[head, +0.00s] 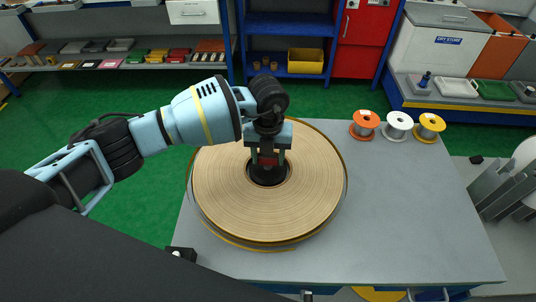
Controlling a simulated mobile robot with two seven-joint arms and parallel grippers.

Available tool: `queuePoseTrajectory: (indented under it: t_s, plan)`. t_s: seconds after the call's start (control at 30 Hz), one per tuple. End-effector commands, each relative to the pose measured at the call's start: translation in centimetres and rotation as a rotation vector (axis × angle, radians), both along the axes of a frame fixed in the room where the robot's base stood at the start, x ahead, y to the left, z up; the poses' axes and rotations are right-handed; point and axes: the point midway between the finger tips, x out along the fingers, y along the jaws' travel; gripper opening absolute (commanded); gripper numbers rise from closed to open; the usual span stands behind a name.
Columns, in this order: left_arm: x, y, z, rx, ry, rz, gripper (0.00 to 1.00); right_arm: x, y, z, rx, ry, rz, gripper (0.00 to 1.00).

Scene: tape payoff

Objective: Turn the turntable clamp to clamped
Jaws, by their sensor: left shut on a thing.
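A large flat roll of tan tape (315,185) lies on the turntable on the grey bench. The turntable clamp (267,176) is a dark hub in the roll's centre hole, with a bit of red showing at its top. My left gripper (268,158) points down over the hub from above and is shut on the clamp's top. The gripper and wrist hide much of the clamp, and I cannot tell its setting. My right gripper is not in view.
Orange (365,124), white (398,124) and yellow (430,126) spools stand at the bench's back right. The grey bench top (415,210) is clear right of the roll. A small black block (181,254) sits at its front left corner. Shelves stand behind, across green floor.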

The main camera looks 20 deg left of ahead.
Motion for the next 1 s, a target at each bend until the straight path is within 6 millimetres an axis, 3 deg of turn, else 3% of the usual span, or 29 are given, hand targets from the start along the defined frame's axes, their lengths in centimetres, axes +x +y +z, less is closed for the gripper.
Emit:
queuePoseTrajectory:
  t_s: [0.27, 1.0]
  plan:
    - [0.1, 0.0, 0.2, 0.002, -0.004, -0.159, 0.28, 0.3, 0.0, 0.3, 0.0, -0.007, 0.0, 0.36]
    - [0.1, 0.0, 0.1, 0.001, -0.003, -0.856, 0.28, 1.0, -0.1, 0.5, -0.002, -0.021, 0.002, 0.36]
